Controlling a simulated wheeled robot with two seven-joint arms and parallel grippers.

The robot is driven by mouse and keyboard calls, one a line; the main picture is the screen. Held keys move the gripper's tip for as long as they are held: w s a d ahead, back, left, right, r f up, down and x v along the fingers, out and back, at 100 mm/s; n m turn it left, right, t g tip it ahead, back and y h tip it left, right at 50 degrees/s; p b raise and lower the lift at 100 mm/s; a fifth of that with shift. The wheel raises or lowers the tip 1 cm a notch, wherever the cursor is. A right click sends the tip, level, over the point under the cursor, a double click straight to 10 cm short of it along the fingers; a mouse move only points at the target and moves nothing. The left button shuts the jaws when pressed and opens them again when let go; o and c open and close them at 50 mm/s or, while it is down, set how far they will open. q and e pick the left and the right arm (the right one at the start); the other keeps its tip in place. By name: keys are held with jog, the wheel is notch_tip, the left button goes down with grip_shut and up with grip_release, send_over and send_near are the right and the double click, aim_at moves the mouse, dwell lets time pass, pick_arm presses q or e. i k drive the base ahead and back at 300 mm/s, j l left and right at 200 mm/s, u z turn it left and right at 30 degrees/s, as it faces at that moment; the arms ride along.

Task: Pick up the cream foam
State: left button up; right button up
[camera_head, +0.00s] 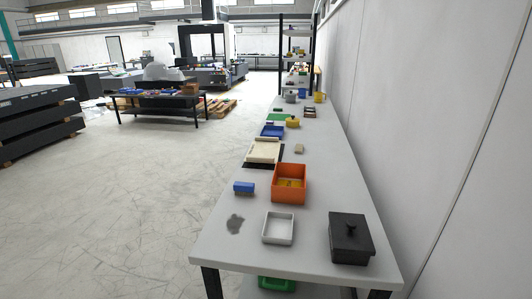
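A small beige block (299,148) lies on the long light-grey table (335,185), in the middle of its length. To its left is a larger cream, flat, tray-like piece (263,152) on a black mat (280,160). Either could be the cream foam; I cannot tell which from this distance. Neither of my grippers is in view.
Nearer on the table are an orange bin (289,196) with yellow contents, a blue block (243,187), a white tray (278,240), a dark patch (235,223) and a black lidded box (350,238). Blue and green trays lie farther back. A wall runs along the right; open floor is left.

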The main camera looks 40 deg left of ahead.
aim_at(298, 147)
jog(key=u, duration=0.5)
jog(key=j+u, duration=0.15)
jog(key=u, duration=0.3)
jog(key=j+u, duration=0.1)
jog(key=u, duration=0.35)
jog(key=i+j+u, duration=0.1)
jog(key=u, duration=0.3)
jog(key=i+j+u, duration=0.1)
jog(key=u, duration=0.35)
jog(key=i+u, duration=0.1)
jog(key=u, duration=0.35)
jog(key=i+j+u, duration=0.1)
jog(key=u, duration=0.35)
jog(key=i+z, duration=0.2)
jog(key=i, duration=0.25)
jog(key=i+j+z, duration=0.15)
jog(key=i, duration=0.3)
jog(key=i+j+z, duration=0.2)
jog(key=i, duration=0.25)
jog(key=i+l+z, duration=0.2)
jog(key=i+z, duration=0.45)
jog(key=z, duration=0.3)
jog(key=i+z, duration=0.45)
jog(key=i+l+z, duration=0.1)
jog(key=i, duration=1.35)
jog(key=i+j+z, duration=0.4)
jog(key=i, duration=0.4)
jog(key=i+j+z, duration=0.45)
jog(key=i+j, duration=0.25)
